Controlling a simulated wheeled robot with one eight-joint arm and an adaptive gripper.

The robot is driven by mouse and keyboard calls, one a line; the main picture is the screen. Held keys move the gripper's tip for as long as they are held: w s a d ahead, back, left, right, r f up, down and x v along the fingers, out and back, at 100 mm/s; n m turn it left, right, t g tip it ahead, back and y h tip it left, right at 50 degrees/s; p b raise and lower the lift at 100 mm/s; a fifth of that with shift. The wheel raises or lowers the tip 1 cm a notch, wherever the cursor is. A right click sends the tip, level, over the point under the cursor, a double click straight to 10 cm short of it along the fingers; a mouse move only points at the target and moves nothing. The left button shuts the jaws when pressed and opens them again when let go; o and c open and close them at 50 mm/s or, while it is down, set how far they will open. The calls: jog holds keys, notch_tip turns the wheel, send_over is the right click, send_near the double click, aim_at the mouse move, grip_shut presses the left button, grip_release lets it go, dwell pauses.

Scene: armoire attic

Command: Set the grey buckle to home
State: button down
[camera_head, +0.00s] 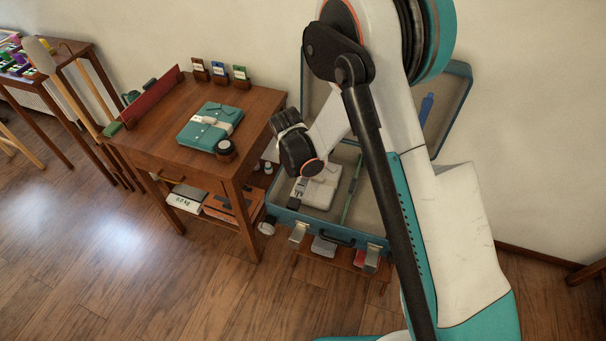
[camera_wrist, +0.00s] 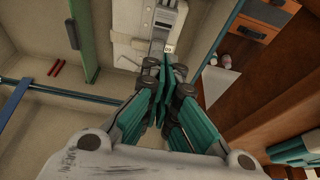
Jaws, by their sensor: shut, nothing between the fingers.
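A pale device (camera_head: 318,188) lies inside the open teal suitcase (camera_head: 284,214). In the wrist view the pale device (camera_wrist: 128,35) carries a grey metal strip or buckle part (camera_wrist: 160,22) that runs up the picture. A small white marked tab (camera_wrist: 168,49) sits at its near end. My gripper (camera_wrist: 167,70) is shut and empty, with its teal fingers together at that near end. I cannot tell whether the fingertips touch the tab or the grey part. In the head view my wrist hangs over the suitcase, and my fingers cannot be made out clearly.
A green rod (camera_wrist: 84,40) lies in the suitcase beside the pale device. The suitcase has two metal latches, one at its front left (camera_head: 298,233). A wooden desk (camera_head: 165,100) stands close on the left, bearing a teal folded item (camera_head: 203,133).

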aim_at(304, 178)
jog(key=shift+f, duration=0.1)
jog(key=b+x, duration=0.4)
jog(key=x, duration=0.6)
jog(key=shift+s, duration=0.1)
dwell(0.4)
